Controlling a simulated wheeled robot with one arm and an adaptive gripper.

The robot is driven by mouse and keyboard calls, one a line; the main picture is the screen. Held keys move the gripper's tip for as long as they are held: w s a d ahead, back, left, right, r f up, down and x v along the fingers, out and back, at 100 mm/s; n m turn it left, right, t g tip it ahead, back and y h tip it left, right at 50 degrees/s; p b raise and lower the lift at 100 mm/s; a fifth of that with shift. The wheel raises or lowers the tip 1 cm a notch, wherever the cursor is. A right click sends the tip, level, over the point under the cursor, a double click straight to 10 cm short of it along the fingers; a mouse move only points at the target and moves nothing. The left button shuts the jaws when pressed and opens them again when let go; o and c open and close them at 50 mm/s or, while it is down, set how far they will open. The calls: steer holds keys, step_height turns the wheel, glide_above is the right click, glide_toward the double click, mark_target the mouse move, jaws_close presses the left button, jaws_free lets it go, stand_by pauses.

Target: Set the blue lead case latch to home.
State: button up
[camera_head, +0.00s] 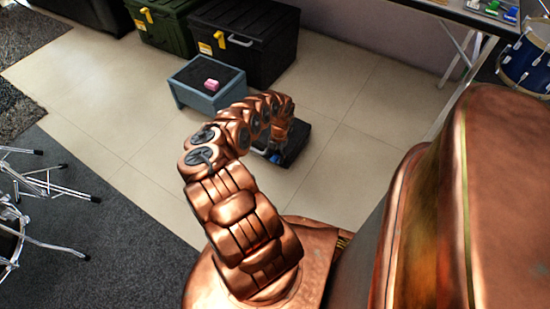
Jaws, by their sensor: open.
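My copper arm reaches out over the floor and bends down at its far end. My gripper (273,153) is small and partly hidden there, low beside a flat black case (296,142) on the tiles. Its jaws are open, and I cannot tell whether they touch anything. A small blue part (276,158) shows at the near side of the black case, close to the gripper. It may be the blue latch, but its position is too small to read. My arm covers the left part of the case.
A blue-grey box (200,98) with a dark top stands beyond the arm, with a pink block (212,85) on it. Black (262,52) and green (165,30) storage boxes stand behind. A table (455,12) and blue drum (525,62) are at right. Drum stands are at left.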

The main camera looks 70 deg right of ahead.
steer(key=v, duration=1.2)
stand_by(0.4)
